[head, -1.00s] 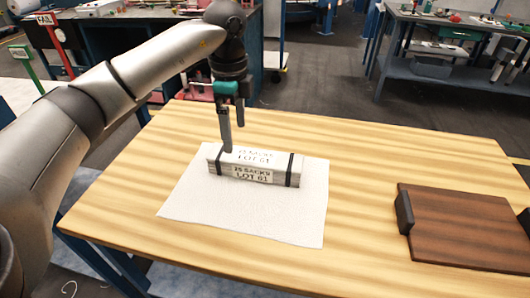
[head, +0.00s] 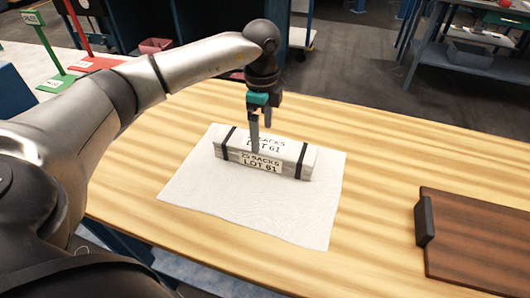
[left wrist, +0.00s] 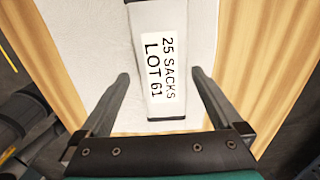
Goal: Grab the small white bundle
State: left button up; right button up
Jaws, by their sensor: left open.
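The small white bundle (head: 284,166) is a long block with two dark straps and a "25 SACKS LOT 61" label. It lies on a white sheet (head: 225,210) on the wooden table. My left gripper (head: 261,142) is open and points down at the middle of the bundle. In the left wrist view the bundle (left wrist: 166,100) lies between the two spread fingers (left wrist: 160,74), with a gap on each side. I cannot tell how far the fingertips reach down beside it. My right gripper is not in view.
A dark brown board (head: 480,240) with a black block (head: 424,221) at its left edge lies on the right of the table. The wood (head: 385,170) between sheet and board is clear. A grey workbench (head: 480,65) stands behind.

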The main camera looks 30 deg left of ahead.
aim_at(265, 143)
pick_arm(q)
jog(key=shift+w+d+f+b, duration=0.15)
jog(key=shift+f+b, duration=0.1)
jog(key=shift+f, duration=1.15)
jog(key=shift+w+d+f+b, duration=0.1)
jog(key=shift+f+b, duration=0.1)
jog(key=shift+f, duration=1.15)
jog(key=shift+c, duration=0.2)
jog(key=c, duration=1.5)
jog(key=shift+r, duration=0.1)
grip_shut()
